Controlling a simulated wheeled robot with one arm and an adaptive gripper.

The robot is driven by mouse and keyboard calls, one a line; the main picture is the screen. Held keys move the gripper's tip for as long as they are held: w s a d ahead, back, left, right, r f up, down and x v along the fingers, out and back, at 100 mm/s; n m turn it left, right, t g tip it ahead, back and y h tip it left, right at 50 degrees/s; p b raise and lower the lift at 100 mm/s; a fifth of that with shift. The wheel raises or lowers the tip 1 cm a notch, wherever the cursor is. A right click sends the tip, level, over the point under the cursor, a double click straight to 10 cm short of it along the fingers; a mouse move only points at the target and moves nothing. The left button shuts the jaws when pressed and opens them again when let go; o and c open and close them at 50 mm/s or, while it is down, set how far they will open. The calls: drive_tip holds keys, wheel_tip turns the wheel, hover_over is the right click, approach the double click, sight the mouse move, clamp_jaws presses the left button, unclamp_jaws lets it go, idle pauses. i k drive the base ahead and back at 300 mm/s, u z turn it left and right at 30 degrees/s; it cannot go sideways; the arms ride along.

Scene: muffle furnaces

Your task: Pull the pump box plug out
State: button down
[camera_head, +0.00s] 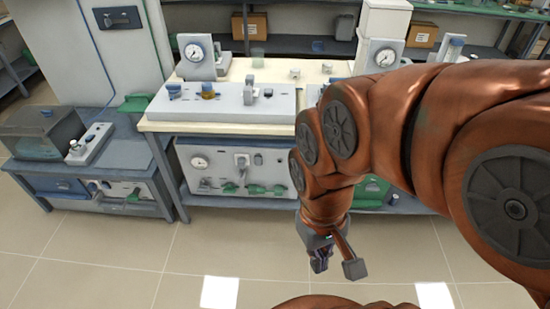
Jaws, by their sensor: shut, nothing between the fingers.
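A white box that looks like the pump box (217,178) stands on the lower shelf under the middle bench. It has a round gauge (199,163) on its left and green fittings low on its front. A light plug (242,160) sits at the upper middle of its front face, with a dark switch to its right. My gripper (320,264) points down over the floor, in front of and to the right of the box. It is shut and empty, well apart from the plug. My copper-coloured arm hides the bench's right part.
The middle bench (190,127) carries a grey panel (229,108) with small knobs and jars, and gauge units behind. A blue-grey table (115,158) with a dark box (42,131) stands at the left. The tiled floor (120,255) in front is clear.

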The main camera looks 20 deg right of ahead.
sight(242, 163)
drive_tip(key=u, duration=0.45)
drive_tip(key=k, duration=0.7)
drive_tip(key=u, duration=0.95)
drive_tip(key=k, duration=0.6)
drive_tip(key=z, duration=0.3)
drive_tip(key=i, duration=0.65)
drive_tip(key=z, duration=0.75)
drive_tip(key=i, duration=0.7)
drive_tip(key=u, duration=0.65)
drive_tip(key=i, duration=0.55)
drive_tip(key=u, duration=0.5)
